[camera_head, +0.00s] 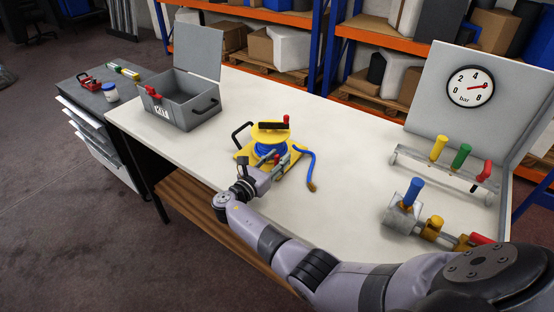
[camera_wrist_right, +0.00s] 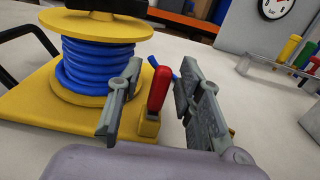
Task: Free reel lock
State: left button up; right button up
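The yellow reel (camera_head: 270,133) with blue hose (camera_wrist_right: 90,70) wound on it stands on a yellow base plate (camera_wrist_right: 35,108) near the table's middle. A red lever (camera_wrist_right: 158,88), which looks like the reel lock, stands nearly upright on a small yellow block (camera_wrist_right: 149,124) at the base's edge. My right gripper (camera_wrist_right: 160,78) is open, with one finger on each side of the red lever. A gap shows on both sides, wider on the right. In the head view my right gripper (camera_head: 274,166) is low beside the reel. My left gripper is not in view.
The loose hose end (camera_head: 311,172) lies right of the reel. A grey open case (camera_head: 190,107) stands at the left. A rail with coloured handles (camera_head: 445,172), a gauge panel (camera_head: 440,110) and a valve assembly (camera_head: 405,212) are at the right. The white table (camera_head: 340,130) is clear between.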

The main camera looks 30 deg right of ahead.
jog(key=shift+s+a, duration=0.1)
jog(key=shift+a, duration=0.15)
jog(key=v, duration=1.1)
jog(key=shift+s+a, duration=0.1)
jog(key=shift+a, duration=0.1)
jog(key=shift+f, duration=0.1)
